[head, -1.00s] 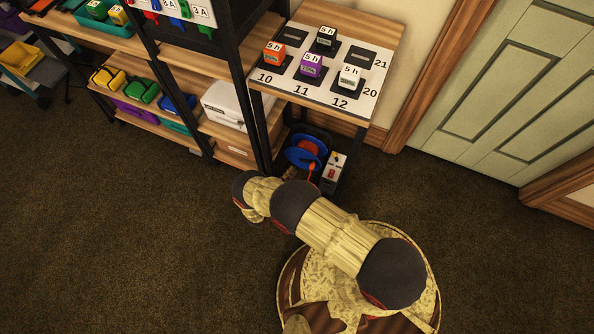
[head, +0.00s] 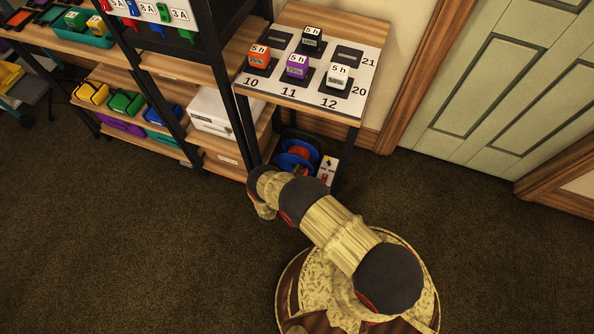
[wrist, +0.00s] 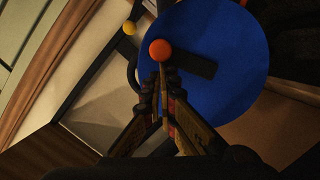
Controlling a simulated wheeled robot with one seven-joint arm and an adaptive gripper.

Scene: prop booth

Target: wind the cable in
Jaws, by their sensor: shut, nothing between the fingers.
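The cable reel stands on the low level under the small table. In the head view its blue flange (head: 288,160) and orange cable (head: 300,152) show partly, with my arm in front of the lower part. In the wrist view the blue disc (wrist: 225,35) fills the upper middle. A black crank arm (wrist: 195,62) lies across it and ends in an orange knob (wrist: 160,50). My gripper (wrist: 162,76) is shut and empty, its fingertips just below the knob in the picture. I cannot tell whether they touch it. The head view hides the fingers.
A white-and-grey box with a red mark (head: 326,169) stands right of the reel. A yellow ball (wrist: 129,27) shows near the knob. The table (head: 345,110) above carries several labelled blocks. Shelving (head: 225,150) stands left; the floor (head: 120,250) there is clear.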

